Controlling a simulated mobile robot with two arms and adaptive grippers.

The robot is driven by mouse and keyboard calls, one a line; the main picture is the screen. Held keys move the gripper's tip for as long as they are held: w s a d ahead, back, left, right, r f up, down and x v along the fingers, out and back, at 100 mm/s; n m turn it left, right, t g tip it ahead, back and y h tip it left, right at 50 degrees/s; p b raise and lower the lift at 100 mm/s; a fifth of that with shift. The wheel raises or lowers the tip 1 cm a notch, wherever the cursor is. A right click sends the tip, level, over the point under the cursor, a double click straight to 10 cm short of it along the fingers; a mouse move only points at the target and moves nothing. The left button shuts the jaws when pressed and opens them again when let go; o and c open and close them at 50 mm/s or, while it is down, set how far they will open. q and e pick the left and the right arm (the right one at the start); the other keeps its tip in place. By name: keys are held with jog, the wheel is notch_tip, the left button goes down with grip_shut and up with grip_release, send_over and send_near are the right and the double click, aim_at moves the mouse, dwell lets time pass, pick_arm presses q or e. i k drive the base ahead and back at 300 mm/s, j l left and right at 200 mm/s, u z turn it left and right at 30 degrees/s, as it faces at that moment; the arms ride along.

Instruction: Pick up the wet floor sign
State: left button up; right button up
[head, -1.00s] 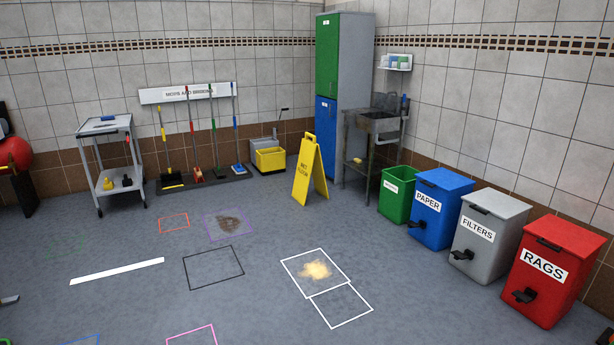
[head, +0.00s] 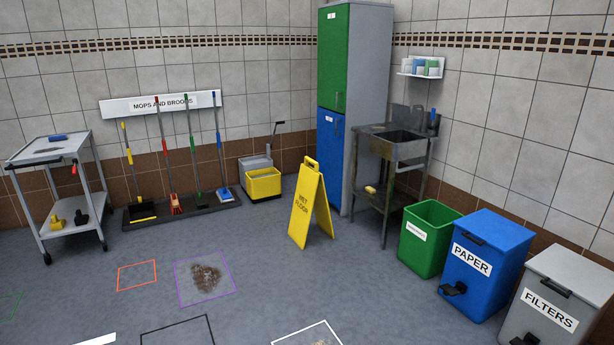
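The yellow wet floor sign (head: 305,208) stands upright on the floor as an A-frame, with a handle slot at its top. It is right of centre in the head view, in front of the green and blue locker and apart from it. Its front panel faces left of me with dark lettering. Neither of my grippers shows in the head view.
The locker (head: 352,110) and metal sink stand (head: 398,146) are behind the sign. Bins, green (head: 428,236), blue (head: 484,262) and grey (head: 555,300), line the right. A mop bucket (head: 263,182) stands behind left. Brown dirt (head: 206,277) marks the floor; floor before the sign is clear.

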aim_at(310, 194)
jog(key=i, duration=2.3)
